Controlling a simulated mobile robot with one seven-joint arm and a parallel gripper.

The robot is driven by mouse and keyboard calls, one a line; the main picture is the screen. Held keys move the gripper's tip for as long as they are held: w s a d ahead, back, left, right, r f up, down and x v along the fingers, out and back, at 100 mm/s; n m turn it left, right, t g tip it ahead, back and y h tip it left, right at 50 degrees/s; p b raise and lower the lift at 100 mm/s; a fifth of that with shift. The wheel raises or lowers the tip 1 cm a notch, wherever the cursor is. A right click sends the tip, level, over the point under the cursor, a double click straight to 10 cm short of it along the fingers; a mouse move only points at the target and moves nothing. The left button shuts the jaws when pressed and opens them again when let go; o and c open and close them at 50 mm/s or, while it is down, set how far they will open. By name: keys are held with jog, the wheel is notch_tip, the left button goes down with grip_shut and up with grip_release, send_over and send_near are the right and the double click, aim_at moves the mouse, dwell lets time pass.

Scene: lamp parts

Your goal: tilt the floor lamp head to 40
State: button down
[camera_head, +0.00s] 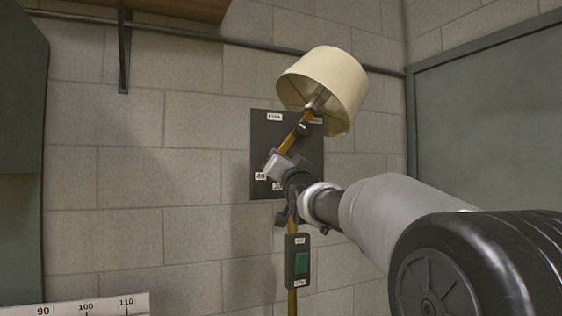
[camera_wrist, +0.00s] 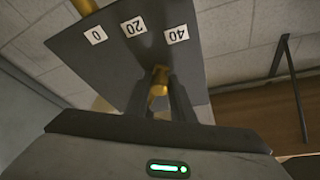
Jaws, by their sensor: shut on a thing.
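The floor lamp's head has a cream shade (camera_head: 325,85), tilted in the head view. A brass tube (camera_head: 291,141) slants from under it down and left to my gripper (camera_head: 288,162). In the wrist view, my gripper (camera_wrist: 160,98) is shut on this brass part (camera_wrist: 158,84), its dark fingers on either side. A dark scale plate (camera_head: 266,140) is behind; the wrist view shows it (camera_wrist: 105,65) with labels 0, 20 and 40. The brass part appears between the 20 and 40 labels there. My gripper partly hides the joint; the exact tilt cannot be read.
A switch box (camera_head: 297,261) with a green rocker is on the lower lamp pole. A block wall (camera_head: 150,180) is close behind. A shelf bracket (camera_head: 124,50) is at upper left, a ruler (camera_head: 85,306) at lower left and a grey panel (camera_head: 490,120) at right.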

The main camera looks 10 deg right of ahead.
jog(key=c, duration=1.5)
grip_release()
jog(key=shift+a+r, duration=0.1)
jog(key=shift+c, duration=0.2)
jog(key=b+v, duration=0.3)
jog(key=v, duration=1.4)
jog(key=shift+s+b, duration=0.2)
jog(key=shift+b, duration=0.1)
